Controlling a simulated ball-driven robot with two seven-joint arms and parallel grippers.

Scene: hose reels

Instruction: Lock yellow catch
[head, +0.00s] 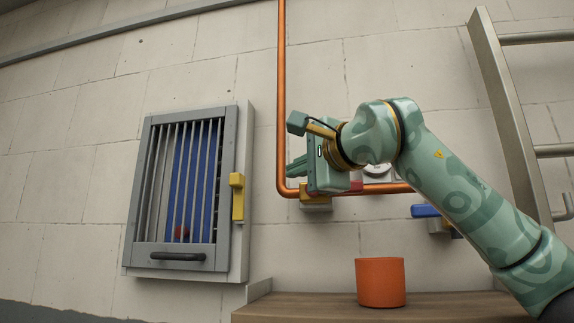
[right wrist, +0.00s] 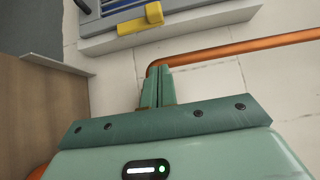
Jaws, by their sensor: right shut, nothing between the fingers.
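The yellow catch (head: 237,197) is an upright piece with a thicker top, on the right side of the grey barred cabinet (head: 229,150). It also shows at the top of the right wrist view (right wrist: 140,18). The cabinet's barred door looks closed, with a black handle (head: 178,257) along its bottom. My right gripper (head: 292,168) is shut and empty, to the right of the catch and apart from it, beside the copper pipe. Its fingers are together in the right wrist view (right wrist: 157,80). My left gripper is out of view.
A copper pipe (head: 282,90) runs down and bends right behind my right gripper. A blue valve handle (head: 425,211) is on the wall. An orange pot (head: 381,283) stands on a wooden shelf (head: 300,308). A metal ladder (head: 505,90) stands at right.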

